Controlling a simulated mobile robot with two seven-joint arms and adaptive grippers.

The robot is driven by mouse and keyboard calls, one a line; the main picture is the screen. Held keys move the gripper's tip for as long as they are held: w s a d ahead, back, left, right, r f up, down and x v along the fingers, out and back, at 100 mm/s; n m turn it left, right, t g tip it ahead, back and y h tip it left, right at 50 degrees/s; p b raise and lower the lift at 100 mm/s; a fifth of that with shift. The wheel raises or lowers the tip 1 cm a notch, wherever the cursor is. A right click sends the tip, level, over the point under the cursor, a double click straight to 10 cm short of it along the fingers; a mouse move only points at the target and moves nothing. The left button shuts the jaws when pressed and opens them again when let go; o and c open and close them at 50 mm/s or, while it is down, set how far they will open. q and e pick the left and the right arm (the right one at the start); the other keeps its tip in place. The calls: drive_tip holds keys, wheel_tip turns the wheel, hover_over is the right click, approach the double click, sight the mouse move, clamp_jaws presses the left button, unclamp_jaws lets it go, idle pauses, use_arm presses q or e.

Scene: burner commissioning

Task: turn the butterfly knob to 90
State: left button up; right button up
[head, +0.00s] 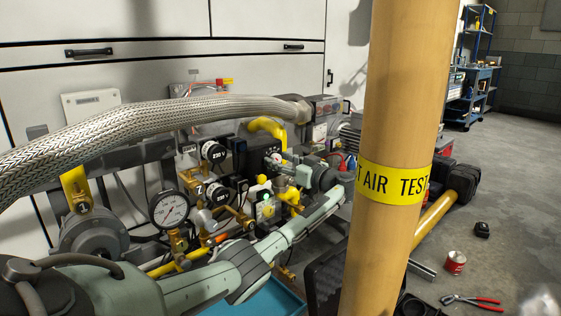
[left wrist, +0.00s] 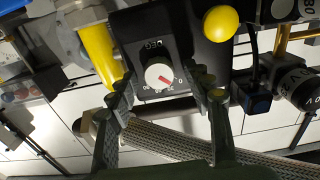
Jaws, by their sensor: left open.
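The butterfly knob (left wrist: 158,72) is a round pale knob with a red pointer mark on a black plate in the left wrist view. The plate's scale appears upside down, and the red mark points to the lower right, near the 0 end. My left gripper (left wrist: 168,97) is open, with one finger to each side of the knob's lower part. The knob appears to be between the fingers but not clamped; contact cannot be told. In the head view my left gripper (head: 286,167) is at the burner's black housing, and the knob is small there. My right gripper is not in view.
A braided hose (head: 150,128) arches over the burner. A yellow-brown pipe (head: 400,110) with a yellow band stands upright at right. A pressure gauge (head: 169,209) and yellow pipework crowd my left arm. Red-handled pliers (head: 472,301) and a red can (head: 455,262) lie on the floor.

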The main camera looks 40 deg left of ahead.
use_arm(q)
drive_tip(key=shift+c, duration=0.3)
drive_tip(key=c, duration=1.1)
